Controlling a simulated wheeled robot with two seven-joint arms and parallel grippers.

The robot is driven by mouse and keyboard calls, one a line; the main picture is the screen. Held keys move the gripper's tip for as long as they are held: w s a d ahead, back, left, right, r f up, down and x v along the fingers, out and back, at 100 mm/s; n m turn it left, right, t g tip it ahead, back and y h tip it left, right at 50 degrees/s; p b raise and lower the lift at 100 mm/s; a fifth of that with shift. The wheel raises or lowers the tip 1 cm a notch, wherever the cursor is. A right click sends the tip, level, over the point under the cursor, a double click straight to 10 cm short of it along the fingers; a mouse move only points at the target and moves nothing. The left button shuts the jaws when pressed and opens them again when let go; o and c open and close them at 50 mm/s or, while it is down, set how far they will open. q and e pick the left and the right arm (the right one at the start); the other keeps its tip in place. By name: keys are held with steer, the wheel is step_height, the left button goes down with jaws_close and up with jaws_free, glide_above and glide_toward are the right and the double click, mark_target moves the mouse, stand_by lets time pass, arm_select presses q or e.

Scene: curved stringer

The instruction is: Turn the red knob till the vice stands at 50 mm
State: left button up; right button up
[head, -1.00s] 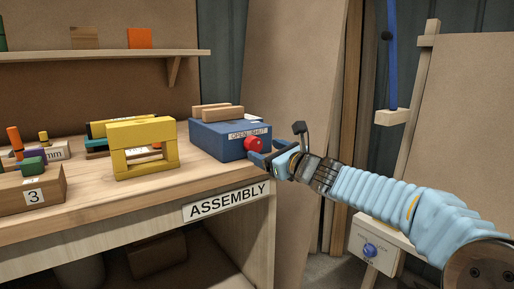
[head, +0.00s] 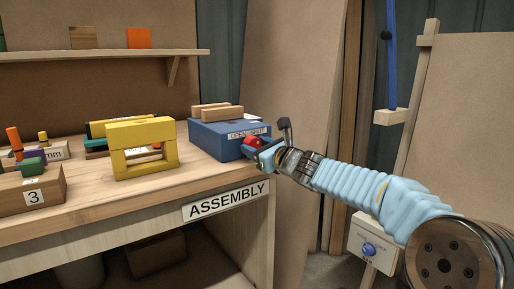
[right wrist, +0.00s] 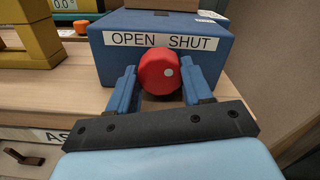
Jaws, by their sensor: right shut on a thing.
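The vice is a blue box (head: 223,139) at the right end of the bench, with two wooden jaws (head: 216,112) on top, close together. Its front carries the label "OPEN SHUT", seen in the right wrist view (right wrist: 160,41). My right gripper (right wrist: 156,88) is shut on the red knob, one blue finger on each side. In the head view the knob (head: 251,144) is partly covered by the gripper. No reading of the opening is legible.
A yellow frame (head: 143,150) stands left of the vice on the wooden bench (head: 105,207). A numbered wooden block (head: 32,190) with coloured pieces is further left. A blue-knobbed panel (head: 372,246) is low on the right.

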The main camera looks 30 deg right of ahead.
steer(key=shift+m, duration=0.7)
steer(key=o, duration=1)
steer(key=shift+o, duration=0.2)
steer(key=s+d, duration=0.1)
steer(key=s, duration=1.3)
steer(key=shift+w+f, duration=0.1)
